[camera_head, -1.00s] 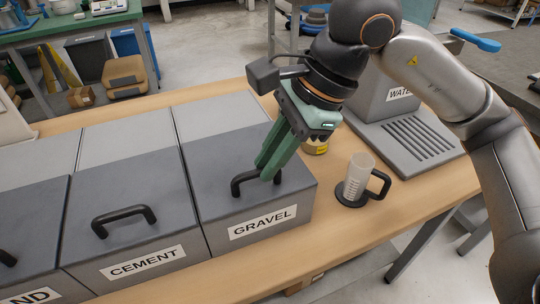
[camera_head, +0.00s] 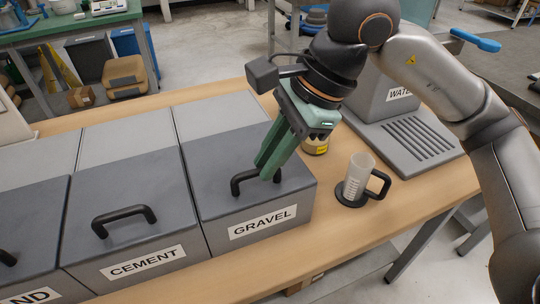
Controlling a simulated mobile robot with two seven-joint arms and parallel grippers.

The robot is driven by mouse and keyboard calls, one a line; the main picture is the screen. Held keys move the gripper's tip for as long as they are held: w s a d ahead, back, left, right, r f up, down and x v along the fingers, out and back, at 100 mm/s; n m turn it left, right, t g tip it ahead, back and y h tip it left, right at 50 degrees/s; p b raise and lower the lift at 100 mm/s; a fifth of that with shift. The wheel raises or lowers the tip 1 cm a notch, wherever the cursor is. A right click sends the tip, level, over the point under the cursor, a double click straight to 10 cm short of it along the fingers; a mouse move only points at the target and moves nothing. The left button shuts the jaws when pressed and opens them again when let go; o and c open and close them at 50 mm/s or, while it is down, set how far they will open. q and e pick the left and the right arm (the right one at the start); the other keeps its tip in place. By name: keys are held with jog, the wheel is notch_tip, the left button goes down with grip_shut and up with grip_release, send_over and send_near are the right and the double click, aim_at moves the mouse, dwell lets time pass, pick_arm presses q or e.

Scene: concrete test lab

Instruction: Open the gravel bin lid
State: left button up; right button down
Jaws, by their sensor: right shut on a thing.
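The gravel bin (camera_head: 263,223) is a grey box with a white GRAVEL label on its front, at the right end of the bin row. Its dark grey lid (camera_head: 218,177) lies closed. A black bar handle (camera_head: 238,183) stands near the lid's front edge. My right gripper (camera_head: 266,174), with green fingers, reaches down from the upper right and is shut on the handle's right part. The fingers hide some of the handle. My left gripper is not in view.
The cement bin (camera_head: 120,215) stands directly left, with another bin beyond it. A clear measuring cup with a black handle (camera_head: 357,180) stands right of the gravel bin. A jar (camera_head: 316,146) and the grey water dispenser (camera_head: 408,140) stand behind it.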

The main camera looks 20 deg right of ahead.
jog(key=p, duration=0.2)
send_over(241, 131)
jog(key=shift+s+a+r, duration=0.15)
jog(key=shift+s+r, duration=0.1)
jog(key=shift+s, duration=0.15)
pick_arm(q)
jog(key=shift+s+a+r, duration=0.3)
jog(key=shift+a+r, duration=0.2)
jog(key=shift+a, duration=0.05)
pick_arm(e)
jog(key=shift+w+f, duration=0.15)
jog(key=shift+w, duration=0.3)
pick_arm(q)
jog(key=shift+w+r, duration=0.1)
pick_arm(e)
jog(key=c, duration=0.9)
grip_release()
jog(key=shift+s+f, duration=0.1)
jog(key=shift+o, duration=0.2)
pick_arm(q)
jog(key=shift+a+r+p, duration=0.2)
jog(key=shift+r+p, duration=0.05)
jog(key=shift+p, duration=0.25)
pick_arm(e)
jog(key=v, duration=1.2)
jog(key=shift+r, duration=0.25)
